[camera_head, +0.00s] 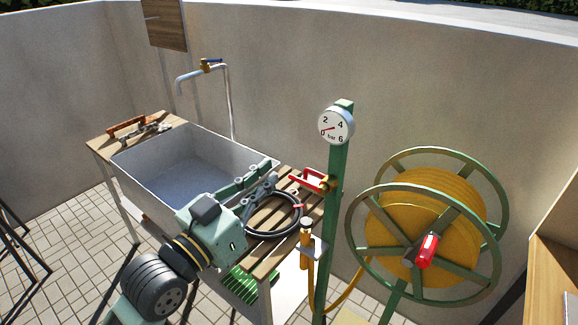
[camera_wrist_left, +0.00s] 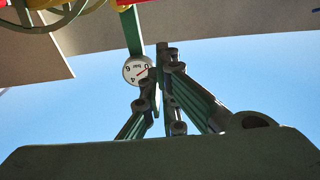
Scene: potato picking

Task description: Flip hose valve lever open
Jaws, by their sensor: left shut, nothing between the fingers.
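A red valve lever (camera_head: 312,178) sits at a brass valve (camera_head: 326,183) on the green post (camera_head: 334,165). It reaches out to the left of the post, over the slatted table's far edge. My left gripper (camera_head: 272,170) is shut and empty, left of the lever and apart from it in the head view, in front of the sink's right side. In the left wrist view the shut fingers (camera_wrist_left: 171,54) point up, beside the pressure gauge (camera_wrist_left: 135,70), which appears upside down. My right gripper is not in view.
A black hose ring (camera_head: 273,229) lies on the slatted table (camera_head: 262,268) beneath my left gripper. A stone sink (camera_head: 183,172) is at left. The pressure gauge (camera_head: 336,126) tops the post. A hose reel (camera_head: 430,212) with yellow hose stands right of it.

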